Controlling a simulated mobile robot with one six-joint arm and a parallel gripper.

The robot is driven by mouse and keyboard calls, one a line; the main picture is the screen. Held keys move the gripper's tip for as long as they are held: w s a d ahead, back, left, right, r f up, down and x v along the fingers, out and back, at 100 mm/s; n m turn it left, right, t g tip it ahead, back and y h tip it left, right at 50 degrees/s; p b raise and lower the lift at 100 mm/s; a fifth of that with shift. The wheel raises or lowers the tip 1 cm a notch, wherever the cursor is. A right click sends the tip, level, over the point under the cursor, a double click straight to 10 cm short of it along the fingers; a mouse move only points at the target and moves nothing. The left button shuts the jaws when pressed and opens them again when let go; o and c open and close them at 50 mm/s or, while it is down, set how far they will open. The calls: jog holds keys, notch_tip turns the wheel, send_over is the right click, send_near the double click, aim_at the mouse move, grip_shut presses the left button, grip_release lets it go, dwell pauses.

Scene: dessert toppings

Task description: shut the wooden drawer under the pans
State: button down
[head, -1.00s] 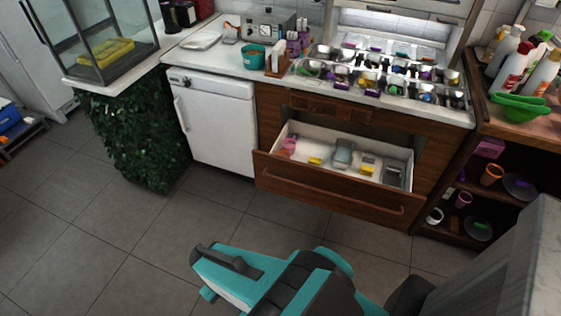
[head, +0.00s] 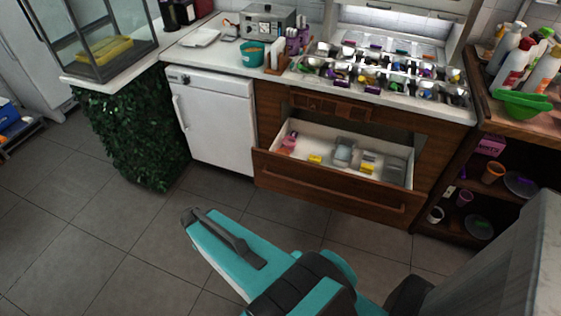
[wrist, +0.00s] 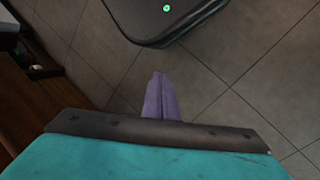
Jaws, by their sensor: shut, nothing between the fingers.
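The wooden drawer (head: 330,187) under the metal topping pans (head: 385,72) is pulled well out, and its pale interior shows. Inside lie a pink bottle, yellow items and clear containers. The drawer front has a long bar handle (head: 345,196). My gripper (wrist: 161,80) shows in the wrist view with its purple fingers together, nothing between them, above the grey floor. In the head view my teal arm is in front of the drawer, over the floor and apart from it; the fingers are not visible there. Brown wood (wrist: 35,95) shows at the left of the wrist view; I cannot tell which part it is.
A white under-counter appliance (head: 215,120) stands left of the drawer, beside a leafy green-clad counter (head: 130,135). An open shelf unit (head: 480,205) with cups and plates stands to the right. The tiled floor (head: 130,240) before the drawer is clear.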

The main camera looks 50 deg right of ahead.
jog(key=w+d+r+m+h+b, duration=0.1)
jog(key=w+d+r+m+h, duration=0.1)
jog(key=d+r+m, duration=0.9)
jog(key=w+d+r+m+t+h+b, duration=0.1)
jog(key=w+d+r+m, duration=0.4)
jog(key=d+r+m, duration=0.6)
jog(key=d+r+h+b, duration=0.1)
jog(key=d+r+h, duration=0.1)
jog(key=d, duration=0.3)
jog(key=shift+d+r, duration=0.25)
jog(key=shift+r, duration=0.15)
jog(key=shift+f, duration=0.1)
jog(key=p, duration=0.2)
send_near(287, 163)
notch_tip(287, 163, down, 3)
jog(key=s, duration=0.2)
jog(key=shift+w+d+f+p, duration=0.15)
jog(key=shift+d+p, duration=0.15)
jog(key=shift+d, duration=0.3)
jog(key=shift+w+d+f+p, duration=0.15)
jog(key=shift+d+p, duration=0.15)
jog(key=shift+d, duration=0.25)
jog(key=shift+w, duration=0.1)
